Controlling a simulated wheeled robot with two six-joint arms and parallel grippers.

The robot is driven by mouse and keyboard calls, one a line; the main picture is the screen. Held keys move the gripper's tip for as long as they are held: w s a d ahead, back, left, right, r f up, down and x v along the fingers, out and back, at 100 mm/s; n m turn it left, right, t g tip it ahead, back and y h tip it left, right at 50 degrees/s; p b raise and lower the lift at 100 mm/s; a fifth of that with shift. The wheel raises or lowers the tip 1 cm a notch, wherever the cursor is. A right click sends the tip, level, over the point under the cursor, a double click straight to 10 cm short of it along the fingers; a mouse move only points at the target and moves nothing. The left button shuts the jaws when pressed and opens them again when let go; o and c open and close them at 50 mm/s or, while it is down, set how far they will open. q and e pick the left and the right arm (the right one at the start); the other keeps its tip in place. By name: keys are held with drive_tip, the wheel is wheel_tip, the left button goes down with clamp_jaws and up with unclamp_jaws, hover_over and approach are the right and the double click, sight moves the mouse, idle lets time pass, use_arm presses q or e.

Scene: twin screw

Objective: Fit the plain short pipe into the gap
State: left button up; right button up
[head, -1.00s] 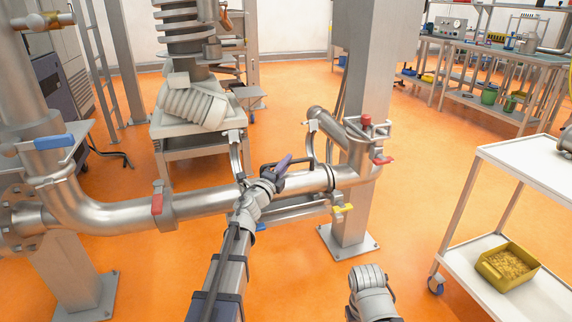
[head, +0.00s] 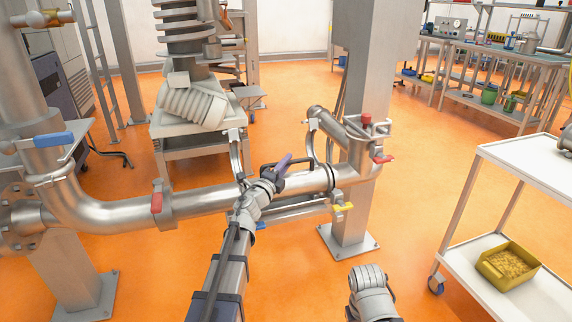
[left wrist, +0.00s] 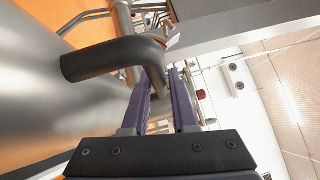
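The plain short pipe (head: 303,183) is a bare metal tube with a black bow handle (head: 306,159) on top. In the head view it lies in line with the fixed pipe run, between the red-levered joint (head: 157,200) and the ring at the right post. Whether its ends touch both sides is too small to tell. My left gripper (head: 284,163), with purple fingers, is at the handle. In the left wrist view its fingers (left wrist: 161,85) close around the dark handle (left wrist: 105,60), and the pipe's curved surface (left wrist: 40,110) fills the left side.
A white cart (head: 525,165) with a yellow bin (head: 508,265) stands at right. Part of my right arm shows at the bottom. Orange floor is clear between.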

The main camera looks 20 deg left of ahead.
use_arm(q)
drive_tip(key=o, duration=0.4)
drive_tip(key=b+v, duration=0.1)
drive_tip(key=v, duration=0.6)
drive_tip(key=shift+s, duration=0.35)
drive_tip(key=shift+s+f, duration=0.1)
drive_tip(key=shift+f, duration=0.05)
